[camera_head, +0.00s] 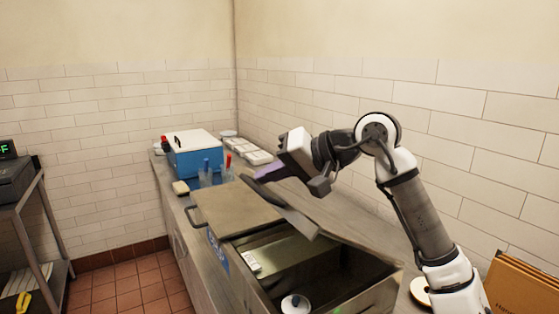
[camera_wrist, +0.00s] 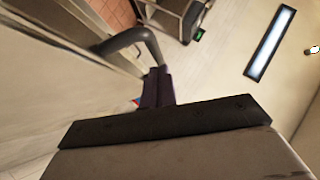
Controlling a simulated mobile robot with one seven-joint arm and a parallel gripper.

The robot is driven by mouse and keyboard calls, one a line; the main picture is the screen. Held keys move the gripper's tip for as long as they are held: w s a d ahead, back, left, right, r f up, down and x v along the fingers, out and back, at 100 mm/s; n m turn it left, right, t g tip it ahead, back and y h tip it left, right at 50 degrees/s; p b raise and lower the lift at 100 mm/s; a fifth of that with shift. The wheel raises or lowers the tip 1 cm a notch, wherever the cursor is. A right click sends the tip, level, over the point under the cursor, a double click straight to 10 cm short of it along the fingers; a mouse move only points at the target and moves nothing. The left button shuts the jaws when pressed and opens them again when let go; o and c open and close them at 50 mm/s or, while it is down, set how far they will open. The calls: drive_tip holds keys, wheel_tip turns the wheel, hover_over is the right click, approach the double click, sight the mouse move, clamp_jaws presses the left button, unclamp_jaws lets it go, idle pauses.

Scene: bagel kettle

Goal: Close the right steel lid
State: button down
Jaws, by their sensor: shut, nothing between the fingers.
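The right steel lid (camera_head: 345,232) is raised and tilted over the right part of the steel unit (camera_head: 243,283), whose inside shows below it. The left lid (camera_head: 235,208) lies flat. My gripper (camera_head: 264,174) is shut and empty, above the raised lid's upper left end. Whether it touches the lid cannot be told. In the wrist view the closed fingers (camera_wrist: 157,88) are beside a curved grey bar (camera_wrist: 130,42), which looks like a handle, and a pale steel surface (camera_wrist: 60,85).
A blue cooler with a white lid (camera_head: 193,152), clear cups (camera_head: 206,174) and white trays (camera_head: 250,154) stand behind on the counter. A white lidded pot (camera_head: 295,303) shows inside the opening. The tiled wall (camera_head: 300,110) is close behind my arm. Cardboard (camera_head: 525,285) stands at the right.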

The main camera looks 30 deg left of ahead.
drive_tip(key=shift+s+f, duration=0.1)
drive_tip(key=shift+f, duration=0.05)
drive_tip(key=s+a+f+n+t+h+b, duration=0.2)
drive_tip(key=s+f+b, duration=0.2)
drive_tip(key=f+b, duration=0.5)
drive_tip(key=s+a+f+n+t+h+b, duration=0.2)
drive_tip(key=s+f+t+b, duration=0.1)
drive_tip(key=f+b, duration=0.7)
wheel_tip(320, 180, down, 3)
drive_tip(key=shift+s+a+f, duration=0.15)
drive_tip(key=shift+s+a, duration=0.05)
drive_tip(key=shift+s, duration=0.2)
drive_tip(key=shift+h+b, duration=0.3)
drive_tip(key=shift+s, duration=0.1)
drive_tip(key=v, duration=1.4)
drive_tip(key=shift+r+t, duration=0.25)
drive_tip(key=shift+t, duration=0.05)
drive_tip(key=shift+s, duration=0.1)
